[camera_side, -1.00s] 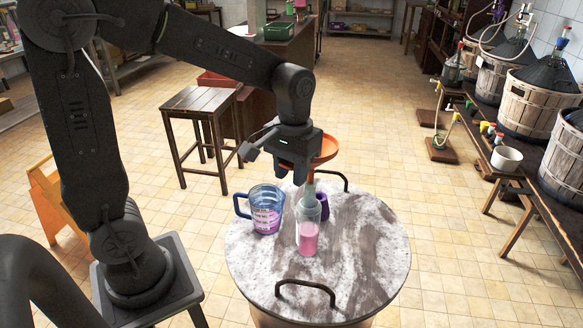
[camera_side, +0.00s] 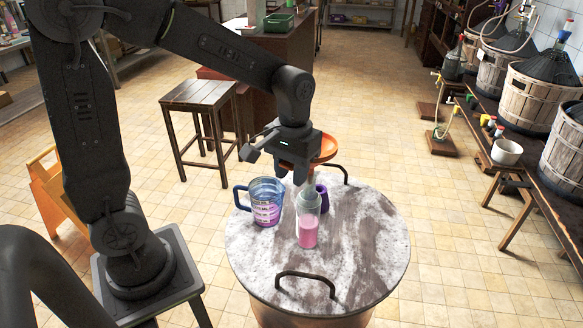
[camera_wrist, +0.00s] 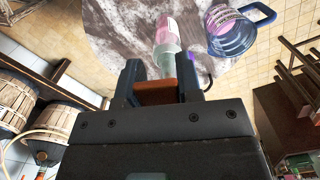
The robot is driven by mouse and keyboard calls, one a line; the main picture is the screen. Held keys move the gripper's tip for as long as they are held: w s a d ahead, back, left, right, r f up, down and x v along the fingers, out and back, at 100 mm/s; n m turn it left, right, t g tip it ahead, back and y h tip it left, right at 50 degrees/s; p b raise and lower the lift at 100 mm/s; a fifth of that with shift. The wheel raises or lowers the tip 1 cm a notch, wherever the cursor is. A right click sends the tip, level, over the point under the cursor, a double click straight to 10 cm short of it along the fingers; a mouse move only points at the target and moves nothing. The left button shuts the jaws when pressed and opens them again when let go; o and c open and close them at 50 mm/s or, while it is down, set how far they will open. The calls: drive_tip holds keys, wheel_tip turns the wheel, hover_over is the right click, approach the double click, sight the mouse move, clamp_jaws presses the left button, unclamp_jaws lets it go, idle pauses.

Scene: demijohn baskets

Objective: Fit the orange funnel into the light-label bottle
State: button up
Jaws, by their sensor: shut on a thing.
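The clear bottle (camera_side: 308,222), with pink liquid in its lower part, stands upright on the round table (camera_side: 370,250). It also shows in the wrist view (camera_wrist: 165,40). My gripper (camera_side: 300,176) is shut on the orange funnel (camera_side: 326,148), directly above the bottle. In the wrist view an orange part of the funnel (camera_wrist: 155,92) sits between the two fingers of my gripper (camera_wrist: 162,80). The fingers hide much of the funnel. The bottle's mouth is close under the funnel, and I cannot tell whether the stem is inside the neck.
A blue jug (camera_side: 262,203) with pink liquid stands left of the bottle. A small purple object (camera_side: 322,198) is close behind the bottle. Metal handles (camera_side: 305,282) rise at the table's front and back. The table's right side is clear.

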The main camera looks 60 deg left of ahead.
drive_tip(key=shift+f, duration=0.8)
drive_tip(key=o, duration=1)
drive_tip(key=shift+r, duration=0.15)
drive_tip(key=r, duration=1.3)
drive_tip(key=shift+w+a+r, duration=0.15)
drive_tip(key=shift+w+r, duration=0.1)
drive_tip(key=shift+r, duration=0.05)
